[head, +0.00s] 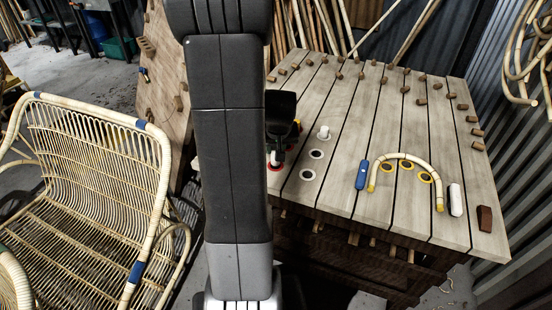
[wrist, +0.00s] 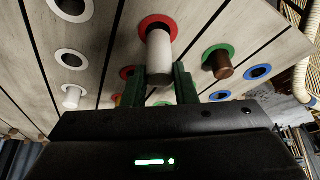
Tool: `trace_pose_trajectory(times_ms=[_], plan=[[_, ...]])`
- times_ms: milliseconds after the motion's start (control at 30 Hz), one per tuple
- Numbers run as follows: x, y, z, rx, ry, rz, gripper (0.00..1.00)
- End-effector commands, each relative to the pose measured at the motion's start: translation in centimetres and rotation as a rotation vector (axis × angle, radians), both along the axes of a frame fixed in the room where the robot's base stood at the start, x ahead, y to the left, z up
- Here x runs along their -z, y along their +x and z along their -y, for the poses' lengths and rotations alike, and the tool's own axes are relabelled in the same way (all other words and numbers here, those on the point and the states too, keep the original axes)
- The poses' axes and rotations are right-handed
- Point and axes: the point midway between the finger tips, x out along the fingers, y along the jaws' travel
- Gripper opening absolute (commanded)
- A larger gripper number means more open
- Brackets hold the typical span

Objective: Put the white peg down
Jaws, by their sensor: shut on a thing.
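A white peg (wrist: 158,52) is between the two green fingers of my gripper (wrist: 160,72), which is shut on it. In the wrist view its far end overlaps a red-ringed hole (wrist: 151,21) in the slatted bench top. I cannot tell how deep the peg sits in that hole. In the head view my gripper (head: 277,152) is low over the bench's left side, partly hidden by my arm, with a bit of red ring below it. A second white peg (head: 323,132) stands apart to the right; a white peg also shows in the wrist view (wrist: 72,97).
A brown peg (wrist: 221,66) stands in a green-ringed hole beside my gripper. Empty white-ringed holes (head: 307,175) lie nearby. A bent rattan arch (head: 408,157) lies on the right of the bench (head: 350,110). A rattan chair (head: 85,170) stands at left.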

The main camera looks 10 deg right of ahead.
Motion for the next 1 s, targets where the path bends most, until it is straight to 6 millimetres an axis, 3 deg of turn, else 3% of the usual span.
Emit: trace_pose_trajectory(times_ms=[300, 667, 700, 800, 1000], plan=[[3.6, 0.0, 0.0, 0.001, 0.001, -0.002, 0.04], [4.1, 0.0, 0.0, 0.001, -0.001, 0.001, 0.04], [4.0, 0.0, 0.0, 0.001, -0.001, 0.001, 0.29], [3.9, 0.0, 0.0, 0.000, -0.001, 0.001, 0.47], [3.9, 0.0, 0.0, 0.000, -0.001, 0.001, 0.47]])
